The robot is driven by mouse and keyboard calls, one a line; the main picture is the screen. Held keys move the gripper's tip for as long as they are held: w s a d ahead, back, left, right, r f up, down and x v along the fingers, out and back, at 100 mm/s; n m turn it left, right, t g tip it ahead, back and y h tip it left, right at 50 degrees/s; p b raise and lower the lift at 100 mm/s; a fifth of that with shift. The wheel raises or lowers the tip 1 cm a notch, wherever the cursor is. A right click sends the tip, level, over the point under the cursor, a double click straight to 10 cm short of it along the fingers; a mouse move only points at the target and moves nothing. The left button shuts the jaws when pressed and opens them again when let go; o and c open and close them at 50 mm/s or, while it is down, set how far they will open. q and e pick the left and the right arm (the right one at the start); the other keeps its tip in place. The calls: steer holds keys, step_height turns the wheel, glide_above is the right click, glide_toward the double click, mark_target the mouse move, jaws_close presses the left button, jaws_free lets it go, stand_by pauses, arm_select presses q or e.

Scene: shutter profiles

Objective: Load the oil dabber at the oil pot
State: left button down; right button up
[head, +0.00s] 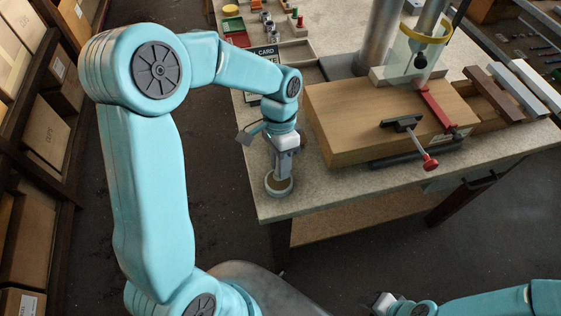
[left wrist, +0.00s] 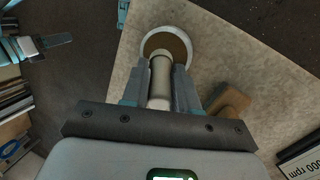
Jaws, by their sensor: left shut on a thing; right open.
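The oil pot (head: 279,193) is a round, pale-rimmed dish with a brown inside, near the front left corner of the bench. It also shows in the left wrist view (left wrist: 167,29). My left gripper (head: 282,171) points down over the pot, shut on the oil dabber (left wrist: 160,82). The dabber's pale, round handle shows between the fingers, and its lower end is over or in the pot. Whether its tip touches the oil is hidden. My right gripper (head: 382,303) is low in the head view, off the bench, apart from the pot and holding nothing visible.
A big wooden block (head: 365,117) with a red-handled clamp (head: 428,162) stands right of the pot. A machine column (head: 378,38) rises behind it. Profile bars (head: 515,88) lie at the right. Small parts and a card (head: 263,68) lie behind. Shelves with boxes line the left.

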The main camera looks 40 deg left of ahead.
arm_select(q)
steer(key=shift+s, duration=0.1)
steer(key=shift+f+b, duration=0.55)
steer(key=shift+f, duration=0.1)
stand_by(1.6)
steer(key=shift+r+p, duration=0.75)
steer(key=shift+r, duration=0.1)
step_height(320, 180, up, 6)
steer(key=p, duration=0.4)
steer(key=shift+f, duration=0.35)
